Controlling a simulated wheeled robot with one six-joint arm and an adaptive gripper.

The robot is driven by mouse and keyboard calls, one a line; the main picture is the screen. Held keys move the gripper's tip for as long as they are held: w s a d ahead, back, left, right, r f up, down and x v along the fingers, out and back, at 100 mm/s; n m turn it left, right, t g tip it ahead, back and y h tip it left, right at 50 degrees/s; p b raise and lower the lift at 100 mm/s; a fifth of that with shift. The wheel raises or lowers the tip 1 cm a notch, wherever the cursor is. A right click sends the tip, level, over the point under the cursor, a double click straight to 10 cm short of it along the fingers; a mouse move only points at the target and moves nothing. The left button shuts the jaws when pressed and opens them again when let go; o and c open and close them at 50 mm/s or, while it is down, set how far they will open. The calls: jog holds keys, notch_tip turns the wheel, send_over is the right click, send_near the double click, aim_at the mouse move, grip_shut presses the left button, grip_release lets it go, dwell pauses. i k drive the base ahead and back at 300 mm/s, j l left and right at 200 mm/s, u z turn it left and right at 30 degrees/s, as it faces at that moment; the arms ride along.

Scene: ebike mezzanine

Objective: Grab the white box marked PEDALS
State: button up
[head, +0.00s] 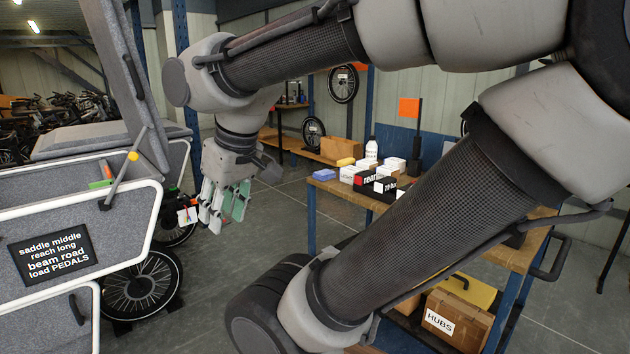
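I cannot make out a white box marked PEDALS; the word PEDALS shows only on the black sign (51,254) on the cargo bike, which ends "load PEDALS". Several small white boxes stand on the workbench, among them one with dark lettering starting "LIGH" (347,175) and one near the back (395,164); the marks on the others are too small or hidden. My gripper (226,208) hangs pointing down between the cargo bike and the workbench, left of the boxes and apart from them. Its pale fingers with green pads look spread, with nothing seen between them.
The wooden workbench (335,188) also holds a blue item (325,174), black boxes and a white bottle (371,148). A HUBS carton (457,319) is below. The cargo bike (150,192) fills the left. Grey floor (230,262) is clear between them. My arm hides part of the bench.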

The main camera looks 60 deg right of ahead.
aim_at(365, 164)
jog(key=i+z, duration=0.1)
jog(key=z, duration=1.4)
jog(key=i+j+z, duration=0.15)
jog(key=z, duration=0.3)
jog(key=i+j+z, duration=0.5)
jog(key=z, duration=0.35)
jog(key=j+z, duration=0.4)
jog(key=i+j, duration=0.15)
jog(key=j, duration=0.2)
jog(key=i+j+z, duration=0.1)
jog(key=j, duration=0.25)
jog(key=i+j, duration=0.2)
jog(key=j, duration=0.2)
jog(key=i+j+z, duration=0.1)
jog(key=j, duration=0.25)
jog(key=i+j, duration=0.2)
jog(key=j, duration=0.2)
jog(key=i+j+z, duration=0.1)
jog(key=j, duration=0.25)
